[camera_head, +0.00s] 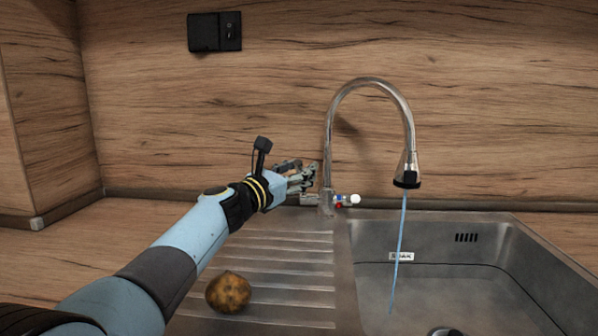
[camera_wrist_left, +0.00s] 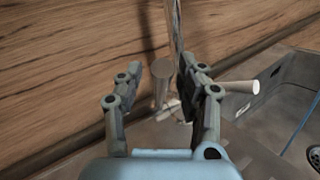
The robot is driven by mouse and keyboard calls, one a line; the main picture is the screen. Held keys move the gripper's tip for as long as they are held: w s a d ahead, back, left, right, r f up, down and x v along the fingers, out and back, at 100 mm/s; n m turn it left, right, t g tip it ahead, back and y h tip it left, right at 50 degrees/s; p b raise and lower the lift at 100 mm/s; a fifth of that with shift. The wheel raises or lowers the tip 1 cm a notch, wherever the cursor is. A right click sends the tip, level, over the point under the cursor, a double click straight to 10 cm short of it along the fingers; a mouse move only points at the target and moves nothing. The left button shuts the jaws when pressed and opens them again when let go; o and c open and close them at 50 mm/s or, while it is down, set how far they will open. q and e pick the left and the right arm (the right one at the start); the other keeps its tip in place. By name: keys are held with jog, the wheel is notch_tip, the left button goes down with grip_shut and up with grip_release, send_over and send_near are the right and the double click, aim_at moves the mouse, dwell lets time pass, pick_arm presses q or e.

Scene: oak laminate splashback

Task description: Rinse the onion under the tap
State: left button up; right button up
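The onion (camera_head: 228,292), round and mottled brown, lies on the ribbed drainboard (camera_head: 300,308) left of the basin. The chrome tap (camera_head: 328,140) arches over the basin, and a thin blue stream of water (camera_head: 401,240) runs from its spout. My left gripper (camera_head: 308,177) is beside the tap's base, on its left. In the left wrist view its fingers (camera_wrist_left: 161,75) are apart with nothing held. A metal cylinder of the tap (camera_wrist_left: 160,88) shows beyond the gap; I cannot tell whether a finger touches the tap. My right gripper is not in view.
The steel basin (camera_head: 480,262) is at the right, with a drain (camera_head: 446,331) at the bottom edge of the view. A black box (camera_head: 214,32) is on the wooden splashback. A wooden side wall (camera_head: 38,110) bounds the left.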

pick_arm(q)
jog(key=v, duration=1.2)
jog(key=shift+c, duration=0.2)
